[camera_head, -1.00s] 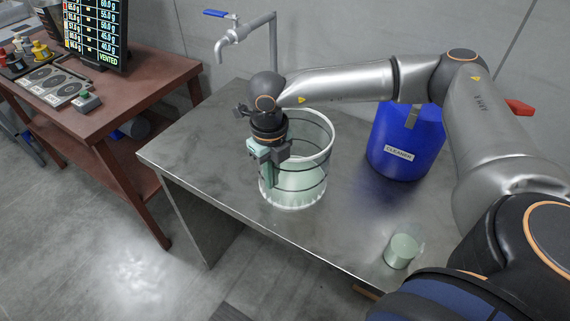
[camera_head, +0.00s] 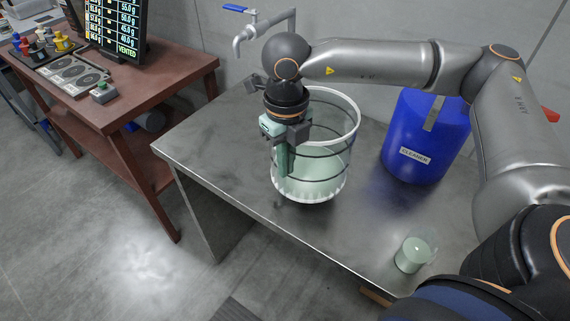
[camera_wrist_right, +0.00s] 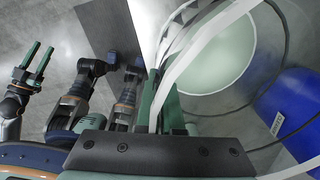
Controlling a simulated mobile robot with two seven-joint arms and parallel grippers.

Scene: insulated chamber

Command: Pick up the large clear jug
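The large clear jug (camera_head: 342,150), with dark bands and a pale rim, is at the left part of the metal table in the head view. It looks upright and slightly above the tabletop. In the right wrist view the jug's wall (camera_wrist_right: 190,62) passes between the fingers (camera_wrist_right: 160,105). My left gripper (camera_wrist_right: 37,62) is at the far left of that view, empty with its fingers apart; it is outside the head view.
A blue cleaner container (camera_head: 425,135) stands right of the jug on the metal table (camera_head: 225,140). A small pale cup (camera_head: 412,254) is near the front edge. A tap (camera_head: 250,38) projects at the back. A red-brown bench (camera_head: 165,85) with a screen stands left.

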